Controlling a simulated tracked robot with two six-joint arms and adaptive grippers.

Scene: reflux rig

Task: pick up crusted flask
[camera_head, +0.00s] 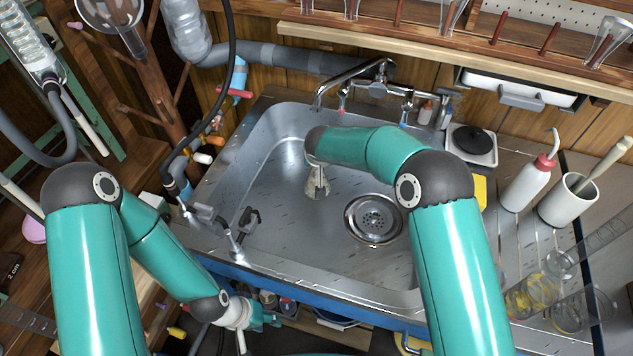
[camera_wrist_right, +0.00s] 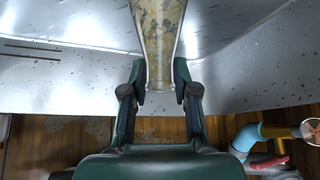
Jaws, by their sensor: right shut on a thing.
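The crusted flask (camera_wrist_right: 158,35) is clear glass with yellowish and grey patches. In the right wrist view its neck is between the two fingers of my right gripper (camera_wrist_right: 158,78), which is shut on it. In the head view the flask (camera_head: 317,183) shows below my right wrist, over the sink basin. My right arm hides most of that gripper there; I cannot tell whether the flask touches the basin. My left gripper (camera_head: 264,319) is low in front of the sink's front edge, small and partly hidden, so its opening is unclear.
The steel sink (camera_head: 285,225) has a drain (camera_head: 374,219) and a tap (camera_head: 352,78) behind. More stained glassware (camera_head: 541,290) stands on the right drainboard. A wash bottle (camera_head: 526,185) and a white cup (camera_head: 568,200) stand behind it. A wooden peg rack (camera_head: 440,38) runs above.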

